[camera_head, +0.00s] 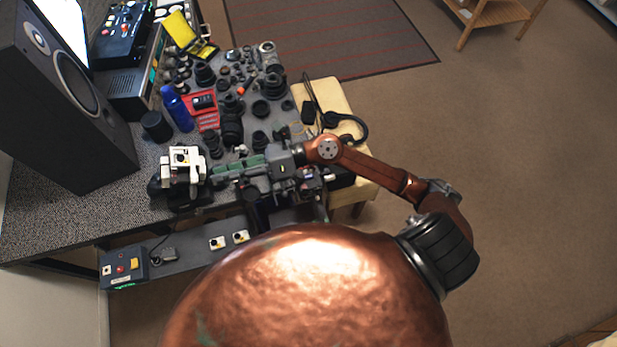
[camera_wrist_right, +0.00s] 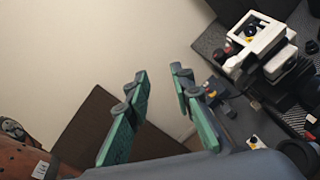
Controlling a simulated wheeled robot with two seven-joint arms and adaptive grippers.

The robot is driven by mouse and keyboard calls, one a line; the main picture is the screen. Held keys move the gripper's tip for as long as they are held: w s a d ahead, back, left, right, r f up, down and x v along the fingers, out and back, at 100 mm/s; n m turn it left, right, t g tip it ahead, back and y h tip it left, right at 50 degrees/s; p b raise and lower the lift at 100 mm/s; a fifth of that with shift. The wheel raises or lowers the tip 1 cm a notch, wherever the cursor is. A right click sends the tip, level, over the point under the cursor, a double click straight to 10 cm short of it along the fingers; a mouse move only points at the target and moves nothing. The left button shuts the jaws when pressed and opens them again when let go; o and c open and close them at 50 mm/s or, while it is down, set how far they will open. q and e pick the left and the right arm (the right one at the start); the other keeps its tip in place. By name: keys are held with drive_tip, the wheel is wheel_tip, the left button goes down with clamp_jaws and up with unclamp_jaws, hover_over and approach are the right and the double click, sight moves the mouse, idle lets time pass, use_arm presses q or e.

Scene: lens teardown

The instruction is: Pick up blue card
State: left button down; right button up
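I cannot make out a blue card in either view. My right gripper (camera_head: 222,174) reaches left over the front of the grey workbench (camera_head: 60,215), close to the right side of a white instant camera (camera_head: 183,160) on a dark stand. In the right wrist view, the two green fingers of this gripper (camera_wrist_right: 160,76) are apart with nothing between them. The white camera (camera_wrist_right: 262,42) shows there at the upper right, beyond the fingers. My left gripper is not in view. My right arm hides part of the bench's front.
A black speaker (camera_head: 60,95) stands at the left. A blue bottle (camera_head: 178,110), a red case (camera_head: 204,110) and many dark lens parts crowd the bench. A dark control box (camera_head: 123,268) sits lower at the front. A pale stool (camera_head: 330,95) stands at the right; open floor lies beyond.

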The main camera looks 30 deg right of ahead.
wheel_tip(320, 180, down, 7)
drive_tip(key=s+d+n+g+h, duration=0.1)
drive_tip(key=n+g+h, duration=0.1)
drive_tip(key=n+h, duration=0.1)
drive_tip(key=n+g+h, duration=0.3)
drive_tip(key=n+h, duration=0.2)
drive_tip(key=h, duration=0.8)
hover_over(312, 175)
drive_tip(key=f, duration=1.2)
drive_tip(key=shift+a+f, duration=0.3)
drive_tip(key=shift+a, duration=0.05)
drive_tip(key=shift+d+f+m, duration=0.15)
drive_tip(key=shift+d+f, duration=0.1)
drive_tip(key=shift+f, duration=0.3)
drive_tip(key=shift+d+f+m, duration=0.15)
drive_tip(key=shift+d+f, duration=0.05)
drive_tip(key=shift+f, duration=0.35)
drive_tip(key=shift+a+f+p, duration=0.2)
drive_tip(key=shift+f+p, duration=0.2)
drive_tip(key=shift+f, duration=2.35)
drive_tip(key=shift+c, duration=0.5)
clamp_jaws()
